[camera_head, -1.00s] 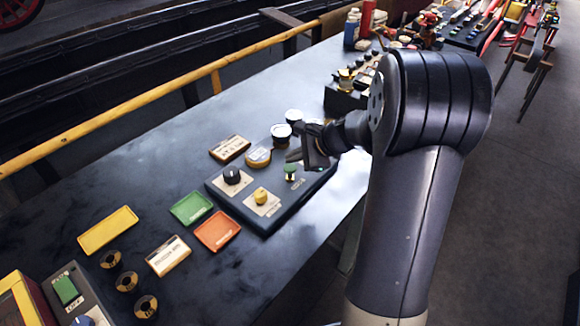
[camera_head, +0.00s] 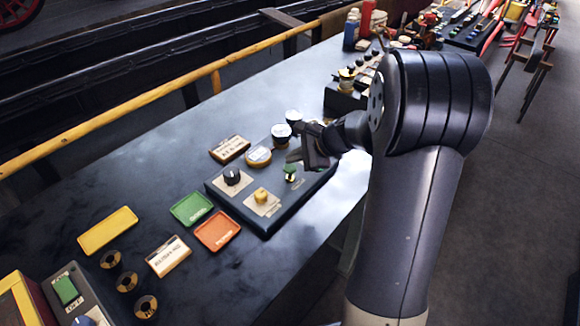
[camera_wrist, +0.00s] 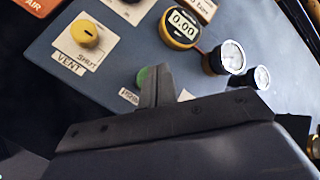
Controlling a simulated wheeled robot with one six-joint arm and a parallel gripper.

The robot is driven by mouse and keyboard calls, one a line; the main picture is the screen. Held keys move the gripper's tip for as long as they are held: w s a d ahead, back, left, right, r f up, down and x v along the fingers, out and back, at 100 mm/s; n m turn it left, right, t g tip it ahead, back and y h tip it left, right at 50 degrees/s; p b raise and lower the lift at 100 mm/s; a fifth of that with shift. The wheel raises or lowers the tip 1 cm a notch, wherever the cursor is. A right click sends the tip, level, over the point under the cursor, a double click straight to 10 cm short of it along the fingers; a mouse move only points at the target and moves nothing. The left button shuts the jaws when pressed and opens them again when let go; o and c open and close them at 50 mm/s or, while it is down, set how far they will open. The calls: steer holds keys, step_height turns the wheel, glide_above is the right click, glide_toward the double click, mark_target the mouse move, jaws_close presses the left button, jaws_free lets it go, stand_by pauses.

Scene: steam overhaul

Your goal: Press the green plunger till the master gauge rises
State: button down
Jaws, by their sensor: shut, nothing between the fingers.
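The green plunger (camera_head: 290,170) stands on the dark blue panel box (camera_head: 262,222) near its right end. In the wrist view, the green plunger (camera_wrist: 142,75) is partly hidden behind my fingertips. My gripper (camera_head: 296,160) is shut and empty, its tips right at the plunger; I cannot tell whether they touch it. The shut fingers also show in the wrist view (camera_wrist: 156,84). A yellow-rimmed digital gauge (camera_wrist: 181,24) reads 0.00. Two round dial gauges (camera_wrist: 231,57) (camera_wrist: 262,77) stand beyond it, too small to read. I cannot tell which gauge is the master.
The box also carries a yellow vent knob (camera_head: 261,195) and a black knob (camera_head: 232,175). Green (camera_head: 191,208) and orange (camera_head: 217,230) trays lie left of it. A block with fittings (camera_head: 345,97) stands behind my gripper.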

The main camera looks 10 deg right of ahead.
mark_target(292, 168)
stand_by(0.4)
steer(key=shift+f+b, duration=0.45)
steer(key=shift+f+b, duration=1.25)
steer(key=shift+f, duration=0.1)
stand_by(1.0)
steer(key=shift+r, duration=0.1)
steer(key=shift+r+p, duration=1.35)
steer(key=shift+r, duration=0.3)
step_height(292, 168, up, 5)
steer(key=p, duration=0.4)
steer(key=shift+r, duration=0.1)
